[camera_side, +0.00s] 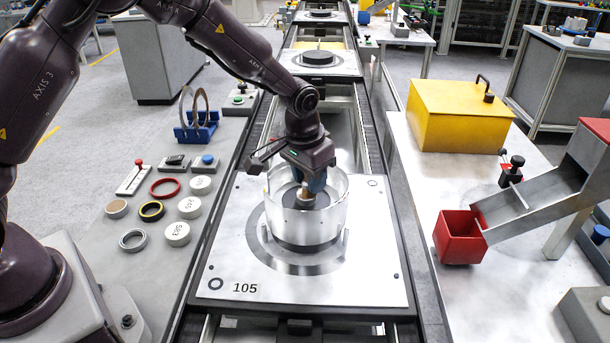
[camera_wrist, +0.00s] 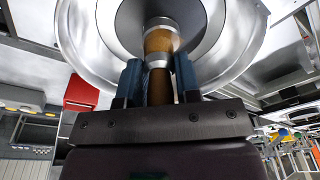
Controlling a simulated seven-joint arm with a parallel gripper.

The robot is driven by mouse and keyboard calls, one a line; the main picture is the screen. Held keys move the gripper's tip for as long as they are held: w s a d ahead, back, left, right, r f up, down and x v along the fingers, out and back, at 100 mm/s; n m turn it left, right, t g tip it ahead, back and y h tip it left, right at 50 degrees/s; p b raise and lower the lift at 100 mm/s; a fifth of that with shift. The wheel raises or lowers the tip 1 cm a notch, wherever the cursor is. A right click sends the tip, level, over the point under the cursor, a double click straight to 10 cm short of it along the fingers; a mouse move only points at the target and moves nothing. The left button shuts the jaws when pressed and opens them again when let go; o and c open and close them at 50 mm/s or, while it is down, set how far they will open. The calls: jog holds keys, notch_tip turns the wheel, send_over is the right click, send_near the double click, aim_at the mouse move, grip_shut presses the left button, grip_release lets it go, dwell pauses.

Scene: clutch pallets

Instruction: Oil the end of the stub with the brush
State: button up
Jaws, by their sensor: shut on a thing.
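My gripper (camera_side: 309,187) points down into the open silver drum (camera_side: 326,213) on the pallet marked 105 (camera_side: 330,288). In the wrist view my gripper's blue fingers (camera_wrist: 158,80) are shut on the brush (camera_wrist: 160,88), by its brown handle. A silver collar and a tan tip lie beyond the fingers. The tan tip meets or overlaps the end of the stub (camera_wrist: 161,22) at the drum's centre; I cannot tell whether they touch. In the side view the drum wall and my fingers hide most of the brush and stub.
The left bench holds several rings and white discs (camera_side: 177,233), and a blue rack (camera_side: 196,128). On the right bench are a yellow box (camera_side: 458,118), a red bin (camera_side: 460,238) and a metal chute (camera_side: 535,205). The drum wall surrounds my fingers closely.

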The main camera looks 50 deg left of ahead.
jog(key=shift+w+d, duration=0.1)
jog(key=shift+s+a, duration=0.35)
jog(key=shift+s+a+f, duration=0.1)
jog(key=shift+s+a, duration=0.3)
jog(key=shift+r, duration=3.05)
notch_tip(320, 180, up, 3)
